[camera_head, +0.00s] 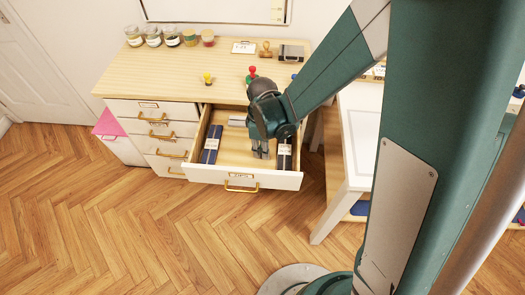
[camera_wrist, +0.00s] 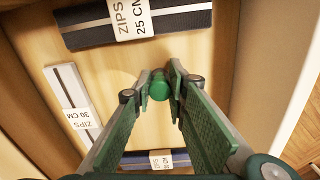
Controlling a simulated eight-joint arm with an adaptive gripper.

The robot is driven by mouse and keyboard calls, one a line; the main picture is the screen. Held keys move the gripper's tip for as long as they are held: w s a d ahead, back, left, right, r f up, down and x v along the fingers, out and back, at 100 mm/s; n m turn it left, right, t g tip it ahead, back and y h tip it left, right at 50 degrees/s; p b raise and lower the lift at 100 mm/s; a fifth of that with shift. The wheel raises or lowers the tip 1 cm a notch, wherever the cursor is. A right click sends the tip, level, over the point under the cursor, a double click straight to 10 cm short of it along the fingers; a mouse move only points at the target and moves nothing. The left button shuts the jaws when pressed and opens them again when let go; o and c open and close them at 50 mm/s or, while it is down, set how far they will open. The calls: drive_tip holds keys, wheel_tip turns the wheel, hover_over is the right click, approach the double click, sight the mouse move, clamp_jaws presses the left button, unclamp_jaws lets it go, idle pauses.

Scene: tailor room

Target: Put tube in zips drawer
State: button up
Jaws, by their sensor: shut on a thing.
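The open drawer (camera_head: 212,176) holds zip packs and has a label and brass handle on its front. My gripper (camera_head: 260,154) points down inside it, between the packs. In the wrist view my gripper (camera_wrist: 160,82) is shut on a small green round thing, which looks like the end of the tube (camera_wrist: 159,90). The drawer's bare floor (camera_wrist: 105,55) lies below it; I cannot tell whether the tube touches it. In the head view the tube is hidden by the fingers.
A dark "ZIPS 25 CM" pack (camera_wrist: 90,27), a white "ZIPS 30 CM" pack (camera_wrist: 72,100) and a dark blue pack (camera_wrist: 135,162) lie around my gripper. Closed drawers (camera_head: 150,133) stand left. Jars (camera_head: 153,37) and colored pegs (camera_head: 207,78) stand on the top. A white table (camera_head: 355,140) stands right.

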drive_tip(key=shift+f, duration=0.25)
drive_tip(key=shift+f, duration=0.15)
drive_tip(key=o, duration=0.9)
drive_tip(key=shift+c, duration=0.2)
drive_tip(key=shift+s+r+p, duration=0.1)
drive_tip(key=shift+r+p, duration=1.45)
drive_tip(key=shift+r, duration=4.6)
drive_tip(key=shift+d+r, duration=0.1)
